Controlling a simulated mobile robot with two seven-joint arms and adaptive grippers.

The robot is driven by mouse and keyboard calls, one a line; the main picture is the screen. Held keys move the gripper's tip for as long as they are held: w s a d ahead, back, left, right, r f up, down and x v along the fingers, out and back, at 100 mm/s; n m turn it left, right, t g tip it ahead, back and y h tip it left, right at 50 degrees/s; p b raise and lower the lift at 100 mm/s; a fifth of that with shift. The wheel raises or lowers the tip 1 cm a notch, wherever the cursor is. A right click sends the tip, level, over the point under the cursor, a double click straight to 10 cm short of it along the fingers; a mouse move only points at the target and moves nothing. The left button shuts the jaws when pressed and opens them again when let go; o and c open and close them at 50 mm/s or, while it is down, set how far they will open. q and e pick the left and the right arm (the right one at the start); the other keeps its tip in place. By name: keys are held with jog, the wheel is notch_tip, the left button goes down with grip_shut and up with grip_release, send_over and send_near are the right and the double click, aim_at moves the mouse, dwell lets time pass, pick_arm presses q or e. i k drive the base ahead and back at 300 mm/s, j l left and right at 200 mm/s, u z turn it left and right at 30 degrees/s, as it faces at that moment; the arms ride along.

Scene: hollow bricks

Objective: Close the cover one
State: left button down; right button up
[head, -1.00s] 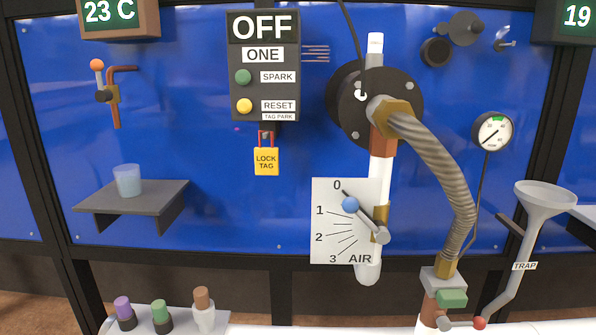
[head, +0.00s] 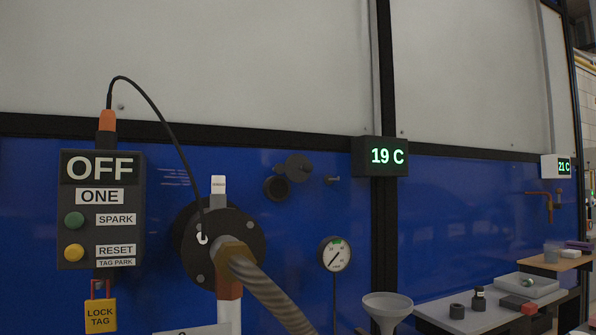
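The panel marked ONE (head: 100,212) hangs at the left of the head view, with OFF on its top display. To its right on the blue wall is a small dark round port (head: 277,188). A dark grey disc (head: 299,168), which looks like its cover, sits up and to the right of the port. The disc appears swung aside, leaving most of the port's face uncovered. Neither gripper is in view.
A large black flange (head: 222,247) with a ribbed hose (head: 268,290) stands out from the wall left of and below the port. A pressure gauge (head: 335,254) and a funnel (head: 388,308) are lower right. Grey tables (head: 475,318) with small items stand at right.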

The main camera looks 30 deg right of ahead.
aim_at(297, 168)
jog(key=l, duration=0.25)
jog(key=k+l, duration=0.15)
jog(key=l, duration=0.15)
jog(key=k+l, duration=0.3)
jog(key=k, duration=0.25)
